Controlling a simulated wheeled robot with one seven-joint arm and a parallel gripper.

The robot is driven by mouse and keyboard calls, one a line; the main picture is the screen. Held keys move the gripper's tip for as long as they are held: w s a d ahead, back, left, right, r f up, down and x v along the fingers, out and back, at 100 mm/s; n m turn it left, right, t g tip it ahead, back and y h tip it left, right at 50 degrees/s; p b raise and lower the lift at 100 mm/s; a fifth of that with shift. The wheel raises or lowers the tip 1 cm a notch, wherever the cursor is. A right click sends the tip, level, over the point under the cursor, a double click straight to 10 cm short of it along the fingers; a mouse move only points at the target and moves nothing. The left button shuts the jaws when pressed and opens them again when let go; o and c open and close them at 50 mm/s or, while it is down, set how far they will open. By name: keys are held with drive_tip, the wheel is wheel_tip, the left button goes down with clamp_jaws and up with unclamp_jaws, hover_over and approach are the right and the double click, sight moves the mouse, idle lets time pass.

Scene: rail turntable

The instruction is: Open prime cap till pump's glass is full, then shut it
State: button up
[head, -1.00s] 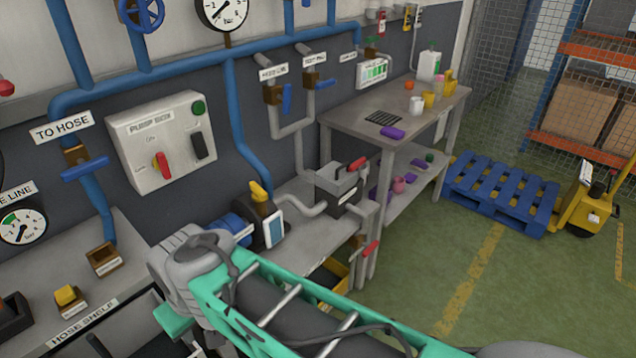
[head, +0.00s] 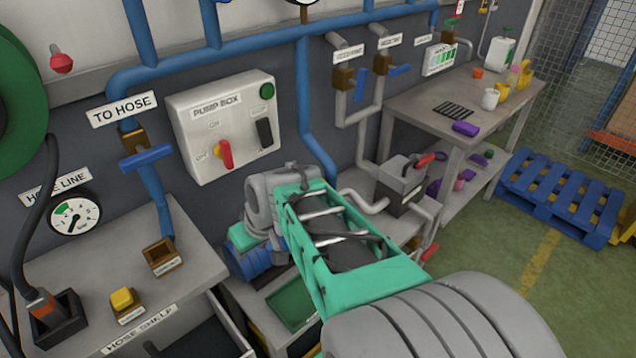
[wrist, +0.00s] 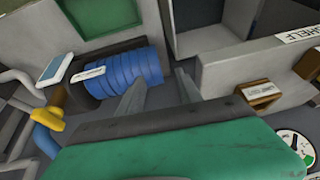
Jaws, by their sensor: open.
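The pump's blue ribbed body (wrist: 115,76) shows in the wrist view, left of my fingers; part of it shows in the head view (head: 252,262). The yellow prime cap (wrist: 46,119) is at the wrist view's left, with its exact position hard to tell. A white-framed pale panel (wrist: 58,68), which seems to be the glass, is beside the blue body. I cannot tell its level. My arm hides the cap and glass in the head view. My gripper (wrist: 158,90) is open and empty, its fingers apart near the blue body's end.
The pump box (head: 225,125) with its red knob (head: 225,154) is on the wall. The hose shelf (head: 205,282) is to the left, holding a yellow button block (head: 122,299). A grey box with a red handle (head: 402,183) stands right of my arm. The floor at right has a blue pallet (head: 562,196).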

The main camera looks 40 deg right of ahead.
drive_tip(key=w+d+f+m+t+b, duration=0.1)
drive_tip(key=w+d+f+t, duration=0.1)
drive_tip(key=d, duration=0.5)
drive_tip(key=w+d+f+t, duration=0.1)
drive_tip(key=d+f, duration=0.1)
drive_tip(key=d, duration=0.5)
drive_tip(key=m+t+h, duration=0.1)
drive_tip(key=t+h, duration=0.2)
drive_tip(key=t, duration=0.2)
approach(324, 182)
drive_tip(key=w+f, duration=0.2)
drive_tip(key=x, duration=0.6)
drive_tip(key=shift+w+d+r, duration=0.15)
drive_tip(key=shift+w, duration=0.35)
drive_tip(key=shift+w+d+t, duration=0.1)
drive_tip(key=shift+w+t, duration=0.2)
clamp_jaws()
